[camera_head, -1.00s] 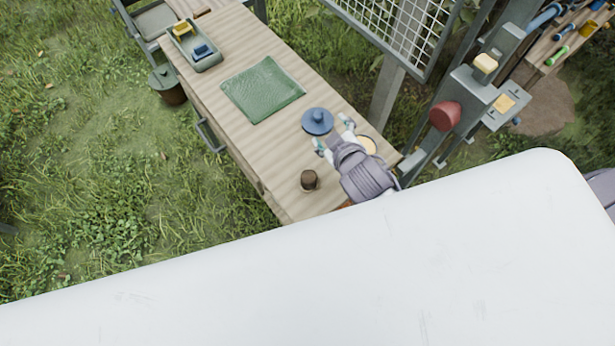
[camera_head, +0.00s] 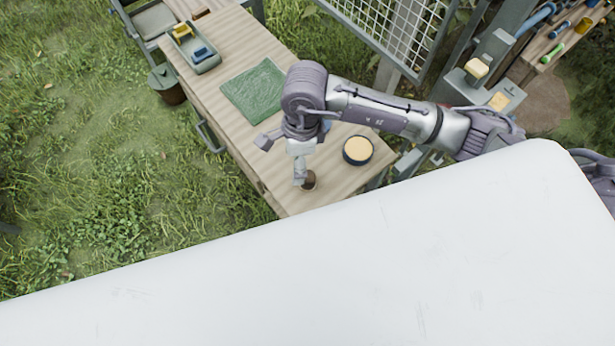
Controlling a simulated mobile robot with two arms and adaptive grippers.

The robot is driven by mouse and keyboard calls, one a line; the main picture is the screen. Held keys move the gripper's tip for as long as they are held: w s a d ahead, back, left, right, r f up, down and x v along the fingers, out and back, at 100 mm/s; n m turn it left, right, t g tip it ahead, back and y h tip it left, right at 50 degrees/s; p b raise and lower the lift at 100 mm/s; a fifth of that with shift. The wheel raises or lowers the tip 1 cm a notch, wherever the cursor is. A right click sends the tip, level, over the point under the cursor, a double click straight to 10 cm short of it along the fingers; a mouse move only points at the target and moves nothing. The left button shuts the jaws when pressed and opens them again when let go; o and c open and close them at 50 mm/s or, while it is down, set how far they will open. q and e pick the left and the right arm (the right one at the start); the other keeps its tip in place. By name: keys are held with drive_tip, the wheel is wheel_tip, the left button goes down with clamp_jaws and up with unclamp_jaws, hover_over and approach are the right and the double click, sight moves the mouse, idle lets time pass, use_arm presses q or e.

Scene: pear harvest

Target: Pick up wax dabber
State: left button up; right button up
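A small dark brown round object (camera_head: 310,181), which looks like the wax dabber, stands near the front end of the wooden table. My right gripper (camera_head: 300,183) points down at its left side and covers part of it. Whether the fingers touch it or have closed cannot be told from this angle. A round dark-blue tin of pale yellow wax (camera_head: 357,151) stands open to the right of the gripper. My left gripper is not in view.
The wooden table (camera_head: 262,160) carries a green cloth (camera_head: 252,92) and a tray (camera_head: 208,63) with yellow and blue items. My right arm hides the spot of the blue lid. A mesh panel (camera_head: 385,30) stands behind the table.

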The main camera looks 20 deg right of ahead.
sight(307, 176)
drive_tip(key=shift+h, duration=0.7)
drive_tip(key=d+f+b, duration=0.1)
drive_tip(key=f, duration=0.1)
drive_tip(key=f+b, duration=0.2)
drive_tip(key=f, duration=0.1)
drive_tip(key=d+f+b, duration=0.1)
drive_tip(key=f+b, duration=0.1)
drive_tip(key=shift+w+d+f, duration=0.3)
drive_tip(key=shift+w+d, duration=0.05)
drive_tip(key=shift+w, duration=0.05)
drive_tip(key=f+b, duration=0.1)
drive_tip(key=f, duration=0.1)
drive_tip(key=f+b, duration=0.1)
drive_tip(key=f, duration=0.1)
drive_tip(key=f+b, duration=0.1)
drive_tip(key=f, duration=0.1)
drive_tip(key=shift+w+d, duration=0.15)
drive_tip(key=shift+w, duration=0.15)
drive_tip(key=shift+c, duration=0.3)
drive_tip(key=c, duration=1.3)
drive_tip(key=shift+r, duration=0.1)
